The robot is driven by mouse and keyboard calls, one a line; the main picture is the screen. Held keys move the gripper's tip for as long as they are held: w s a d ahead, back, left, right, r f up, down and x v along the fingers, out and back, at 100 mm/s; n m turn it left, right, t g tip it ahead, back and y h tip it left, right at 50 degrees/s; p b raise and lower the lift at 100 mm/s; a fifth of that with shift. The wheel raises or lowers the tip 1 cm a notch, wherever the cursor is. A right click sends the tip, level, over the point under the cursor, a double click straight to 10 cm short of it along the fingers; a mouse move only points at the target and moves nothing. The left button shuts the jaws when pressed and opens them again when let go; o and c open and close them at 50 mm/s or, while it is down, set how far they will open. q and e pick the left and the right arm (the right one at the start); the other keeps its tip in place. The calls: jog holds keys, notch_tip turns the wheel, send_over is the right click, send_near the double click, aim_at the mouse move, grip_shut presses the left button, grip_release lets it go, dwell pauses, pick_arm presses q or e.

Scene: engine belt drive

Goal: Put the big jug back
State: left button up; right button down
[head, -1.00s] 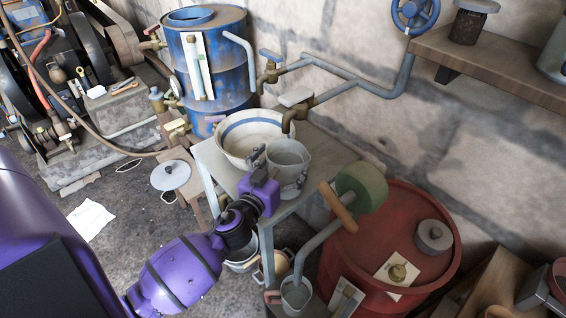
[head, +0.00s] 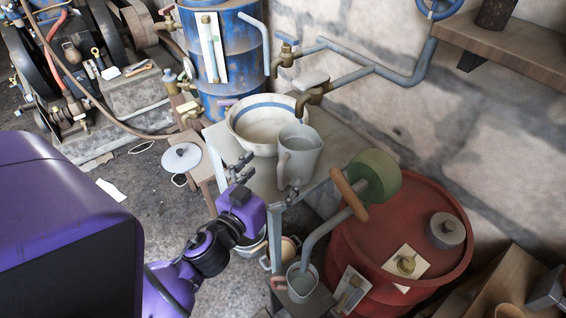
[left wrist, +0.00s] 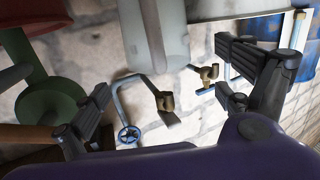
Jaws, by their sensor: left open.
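The big grey jug (head: 303,157) stands upright near the front corner of the grey table (head: 262,184), just in front of the basin. Its handle (head: 282,170) faces left, towards my left gripper. My left gripper (head: 266,177) is open and empty, with its fingers spread in front of the jug on the handle side. In the left wrist view the jug (left wrist: 205,8) and its handle (left wrist: 158,30) show at the top, between the spread fingers (left wrist: 168,82). The fingers look apart from the handle. My right gripper is not in view.
A cream basin (head: 262,142) with a blue band sits behind the jug, under brass taps (head: 312,92). A red drum (head: 385,250) with a green hand pump (head: 375,176) stands to the right. A smaller jug (head: 301,285) stands under the pump's spout. A stool with a round lid (head: 181,158) is at left.

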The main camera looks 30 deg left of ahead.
pick_arm(q)
jog(key=shift+s, duration=0.5)
jog(key=s+d+f+g, duration=0.2)
jog(key=s+f+g, duration=0.3)
jog(key=s+f, duration=0.95)
jog(key=s+d+f+m+g, duration=0.1)
jog(key=s+d+f+g, duration=0.1)
jog(key=s+f, duration=0.3)
jog(key=s+d+f+g+h, duration=0.1)
jog(key=s+d+f, duration=0.3)
jog(key=s, duration=0.7)
notch_tip(320, 180, down, 2)
jog(key=shift+d+f+m+g, duration=0.15)
jog(key=shift+m+g, duration=0.25)
jog(key=shift+g, duration=0.5)
